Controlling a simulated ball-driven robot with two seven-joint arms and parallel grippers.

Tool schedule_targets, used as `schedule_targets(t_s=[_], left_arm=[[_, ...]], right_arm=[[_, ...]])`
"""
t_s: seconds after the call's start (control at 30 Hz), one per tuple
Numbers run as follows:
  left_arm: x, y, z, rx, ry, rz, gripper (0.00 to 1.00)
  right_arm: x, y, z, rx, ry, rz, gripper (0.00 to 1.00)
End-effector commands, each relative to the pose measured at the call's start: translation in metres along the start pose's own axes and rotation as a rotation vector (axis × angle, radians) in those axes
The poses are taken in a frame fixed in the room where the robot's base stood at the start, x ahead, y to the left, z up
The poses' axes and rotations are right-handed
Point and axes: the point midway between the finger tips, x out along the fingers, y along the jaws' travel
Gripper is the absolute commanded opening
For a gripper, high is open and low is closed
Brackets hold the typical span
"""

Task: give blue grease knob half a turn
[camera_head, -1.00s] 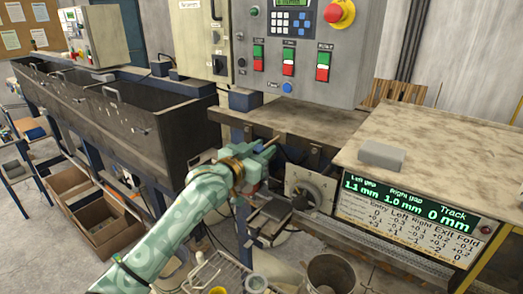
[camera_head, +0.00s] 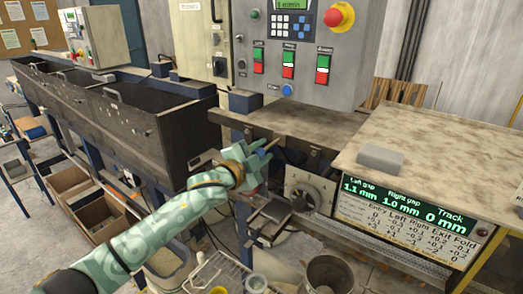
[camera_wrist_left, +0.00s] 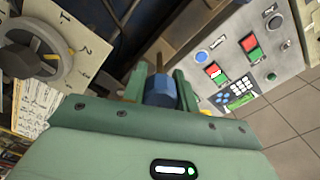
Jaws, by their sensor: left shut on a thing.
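The blue grease knob (camera_wrist_left: 160,90) sits between the two green fingers of my left gripper (camera_wrist_left: 160,88) in the left wrist view. A thin shaft stands out beyond it. In the head view my left gripper (camera_head: 262,158) is at the front edge of the machine's bench, left of the grey dial. There the knob is mostly hidden by the gripper, with only a little blue showing. The left gripper is shut on the knob. My right gripper is not in view.
A round grey dial (camera_head: 307,194) on a plate is close to the right of the gripper. The bench edge (camera_head: 290,130) and control panel (camera_head: 300,50) are above and behind. A display box (camera_head: 415,215) stands at the right, and bins (camera_head: 328,272) are below.

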Motion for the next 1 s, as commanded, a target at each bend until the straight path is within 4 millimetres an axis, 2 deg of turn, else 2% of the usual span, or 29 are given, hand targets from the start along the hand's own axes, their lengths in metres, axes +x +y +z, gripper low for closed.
schedule_targets(t_s=[1.0], left_arm=[[0.000, 0.001, 0.000, 0.965, 0.000, 0.003, 0.06]], right_arm=[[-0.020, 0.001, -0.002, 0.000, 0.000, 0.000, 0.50]])
